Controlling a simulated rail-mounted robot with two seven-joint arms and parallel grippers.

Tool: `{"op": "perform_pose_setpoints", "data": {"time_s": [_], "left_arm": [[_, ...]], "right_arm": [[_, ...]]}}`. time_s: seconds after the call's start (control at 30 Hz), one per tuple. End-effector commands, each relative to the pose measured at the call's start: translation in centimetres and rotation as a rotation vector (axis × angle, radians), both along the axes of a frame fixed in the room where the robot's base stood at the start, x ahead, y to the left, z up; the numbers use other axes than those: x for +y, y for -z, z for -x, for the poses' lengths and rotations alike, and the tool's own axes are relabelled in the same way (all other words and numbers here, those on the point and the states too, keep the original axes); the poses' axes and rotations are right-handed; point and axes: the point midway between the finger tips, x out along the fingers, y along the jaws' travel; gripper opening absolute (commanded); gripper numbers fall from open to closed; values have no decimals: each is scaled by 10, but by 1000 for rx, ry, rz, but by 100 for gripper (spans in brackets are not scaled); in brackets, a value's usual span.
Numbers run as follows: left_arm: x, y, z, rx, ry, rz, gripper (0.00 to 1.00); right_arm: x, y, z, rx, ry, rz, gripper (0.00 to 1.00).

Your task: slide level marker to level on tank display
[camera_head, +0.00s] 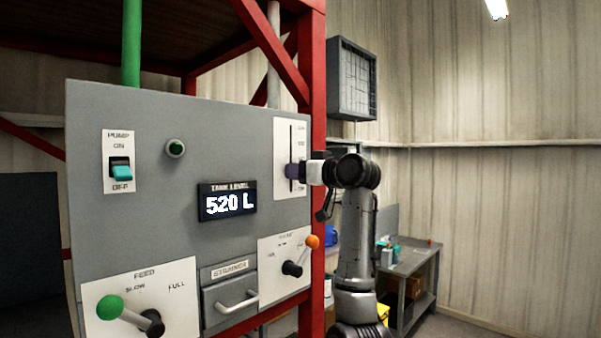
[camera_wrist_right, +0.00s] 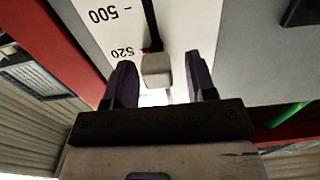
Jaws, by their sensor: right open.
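The tank display (camera_head: 228,202) reads 520 L on the grey panel. The level scale (camera_head: 283,134) is a white plate with a dark vertical slot at the panel's upper right. The level marker (camera_wrist_right: 157,70) is a pale block on the slot in the right wrist view, where the scale appears upside down. A small red pointer at the marker lies beside the 520 mark (camera_wrist_right: 130,51). My right gripper (camera_wrist_right: 160,62) is open, with a dark finger on either side of the marker and gaps visible. In the head view the right gripper (camera_head: 293,171) hides the marker. My left gripper is out of view.
The panel also carries a pump switch (camera_head: 121,169), a green feed lever (camera_head: 110,307), an orange-knobbed lever (camera_head: 312,241) and a strainer drawer handle (camera_head: 238,301). A red frame post (camera_head: 318,60) stands right beside the scale. A grey bench (camera_head: 412,262) is behind my right arm.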

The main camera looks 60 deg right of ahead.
Motion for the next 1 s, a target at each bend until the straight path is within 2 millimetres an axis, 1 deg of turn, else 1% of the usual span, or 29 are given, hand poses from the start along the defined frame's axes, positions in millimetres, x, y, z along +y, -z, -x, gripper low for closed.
{"op": "perform_pose_setpoints", "data": {"time_s": [0.17, 0.4, 0.6, 0.8, 1.0], "left_arm": [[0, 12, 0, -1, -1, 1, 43], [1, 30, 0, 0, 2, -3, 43], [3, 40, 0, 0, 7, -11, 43], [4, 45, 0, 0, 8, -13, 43], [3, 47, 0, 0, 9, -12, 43]], "right_arm": [[5, 2, 21, -4, 3, 3, 51], [20, 3, 67, -4, 3, 3, 51], [31, 2, 100, -4, 3, 2, 51], [38, 1, 121, -3, 1, 2, 51], [41, 0, 129, -1, 1, 0, 51]]}}
